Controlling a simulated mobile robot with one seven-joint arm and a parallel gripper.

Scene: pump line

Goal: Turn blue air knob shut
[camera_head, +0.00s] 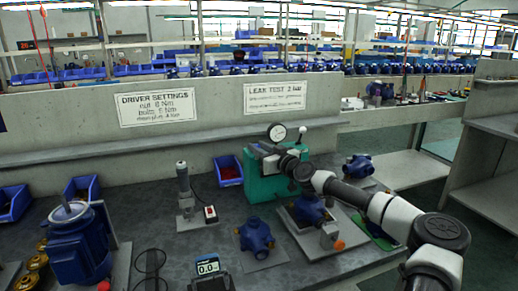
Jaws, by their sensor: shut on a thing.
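A green leak-test box (263,187) stands on the bench near the back wall, with a round white-faced gauge (277,132) on top. My arm reaches in from the lower right, and my gripper (262,152) is at the upper front of this box, below and left of the gauge. It is shut at the place of the blue air knob. The knob is mostly hidden by the fingers and wrist, so its turn angle cannot be told. The gauge needle is too small to read.
A blue pump body (310,208) sits on a fixture below my arm, and another (256,235) stands to its left. A blue motor unit (78,244), a grey upright tool (184,185), blue bins (228,170) and a small display (208,268) share the bench.

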